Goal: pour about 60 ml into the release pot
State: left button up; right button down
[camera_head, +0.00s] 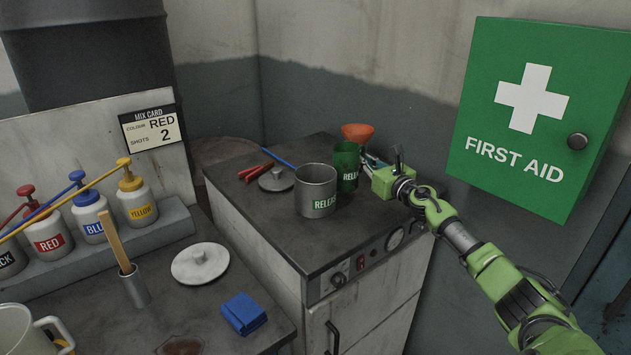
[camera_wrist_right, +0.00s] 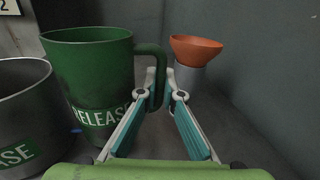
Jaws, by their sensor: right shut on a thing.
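The release pot (camera_head: 316,190) is a grey metal, open-topped pot with a green RELEASE label, on the dark cabinet top. It shows partly at the left of the wrist view (camera_wrist_right: 22,115). A green jug (camera_head: 346,168) marked RELEASE is upright, close to the right of the pot; it is large in the wrist view (camera_wrist_right: 88,80). My right gripper (camera_wrist_right: 163,88) is shut on the jug's handle, coming from the right in the head view (camera_head: 368,163). I cannot tell whether the jug touches the cabinet top. The liquid inside is hidden. My left gripper is not in view.
An orange funnel-like cup (camera_head: 357,132) stands behind the jug. A grey lid (camera_head: 277,180) and red-handled pliers (camera_head: 256,171) lie left of the pot. A green first aid box (camera_head: 530,115) hangs at right. Pump bottles (camera_head: 138,205) and a blue cloth (camera_head: 243,313) are at left.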

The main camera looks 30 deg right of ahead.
jog(key=shift+d+f, duration=0.1)
jog(key=shift+f, duration=0.35)
notch_tip(320, 180, up, 7)
jog(key=p, duration=0.6)
jog(key=shift+r, duration=0.1)
jog(key=shift+f, duration=0.25)
